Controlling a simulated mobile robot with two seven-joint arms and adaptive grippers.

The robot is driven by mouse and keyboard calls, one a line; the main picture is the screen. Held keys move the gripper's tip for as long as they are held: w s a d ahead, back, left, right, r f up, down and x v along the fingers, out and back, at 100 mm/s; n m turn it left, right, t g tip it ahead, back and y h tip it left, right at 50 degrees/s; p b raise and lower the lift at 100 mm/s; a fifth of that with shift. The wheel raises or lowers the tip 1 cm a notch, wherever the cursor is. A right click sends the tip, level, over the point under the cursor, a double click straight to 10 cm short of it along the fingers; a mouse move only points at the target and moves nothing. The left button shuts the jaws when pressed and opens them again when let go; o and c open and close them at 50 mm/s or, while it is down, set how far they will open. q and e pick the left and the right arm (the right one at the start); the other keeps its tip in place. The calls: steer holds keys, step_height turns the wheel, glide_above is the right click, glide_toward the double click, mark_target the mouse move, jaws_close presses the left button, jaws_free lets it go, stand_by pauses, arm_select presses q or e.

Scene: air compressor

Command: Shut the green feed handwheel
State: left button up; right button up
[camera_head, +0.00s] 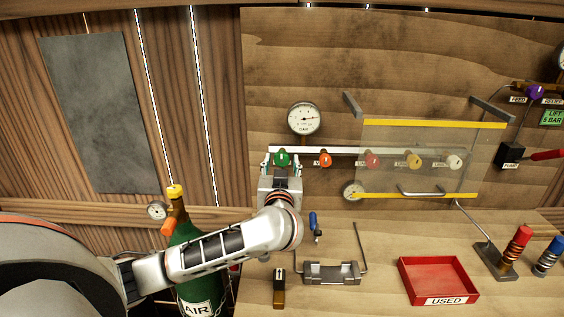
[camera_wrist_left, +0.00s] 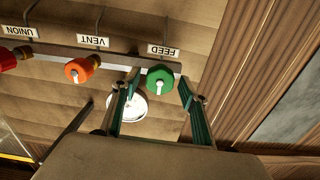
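The green feed handwheel (camera_head: 282,159) is on the left end of the pipe rail on the wooden board. In the left wrist view the green handwheel (camera_wrist_left: 161,78) sits below the FEED label (camera_wrist_left: 163,50). My left gripper (camera_head: 282,166) is at the green handwheel, with one finger on each side. In the left wrist view my left gripper (camera_wrist_left: 157,92) is open, its fingers spread with gaps to the wheel. Whether the fingers touch the wheel cannot be seen. My right gripper is not in view.
An orange handwheel (camera_head: 325,160) is close to the right of the green one. A clear guard with yellow edges (camera_head: 434,124) covers several other handwheels. A gauge (camera_head: 304,118) is above. A red USED tray (camera_head: 437,281) and a green AIR bottle (camera_head: 186,236) are below.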

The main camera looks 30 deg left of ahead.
arm_select(q)
steer(key=v, duration=0.6)
stand_by(0.3)
steer(key=shift+d, duration=0.1)
